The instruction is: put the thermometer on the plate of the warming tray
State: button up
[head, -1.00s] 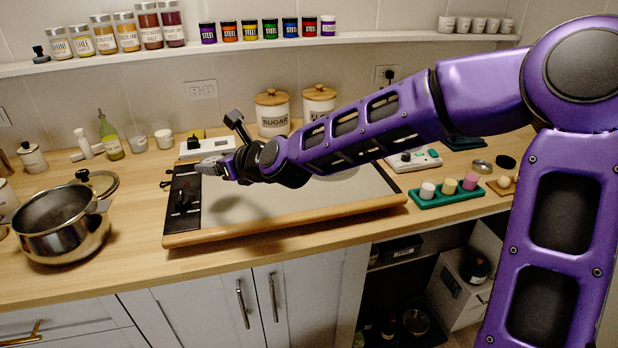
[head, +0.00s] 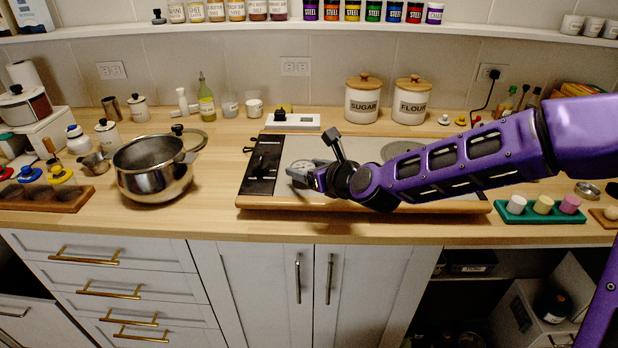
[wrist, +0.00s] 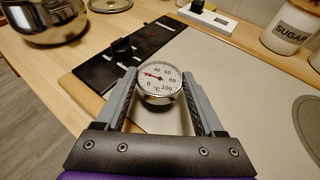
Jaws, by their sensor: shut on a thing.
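The thermometer (wrist: 161,86) has a round white dial with a red needle and a metal rim. My gripper (wrist: 159,98) is shut on it, one finger on each side, with the dial facing the wrist camera. The warming tray (head: 360,203) has a wooden edge, a black control panel with a knob (head: 262,165) on its left, and a pale plate (wrist: 235,85). In the head view my gripper (head: 303,174) is over the plate's left part, beside the panel. I cannot tell how high the thermometer is above the plate.
A steel pot (head: 152,170) stands left of the tray. Sugar (head: 362,101) and flour (head: 411,102) canisters stand behind it, with a white device (head: 292,121) at the back left. A green holder (head: 540,212) is on the right. Most of the plate looks clear.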

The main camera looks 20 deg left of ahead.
jog(key=shift+f, duration=1.05)
jog(key=shift+f, duration=0.2)
jog(key=o, duration=1.4)
jog(key=shift+r, duration=0.1)
jog(key=shift+d+r, duration=0.1)
jog(key=shift+r, duration=0.1)
jog(key=p+v, duration=0.3)
jog(key=v, duration=0.9)
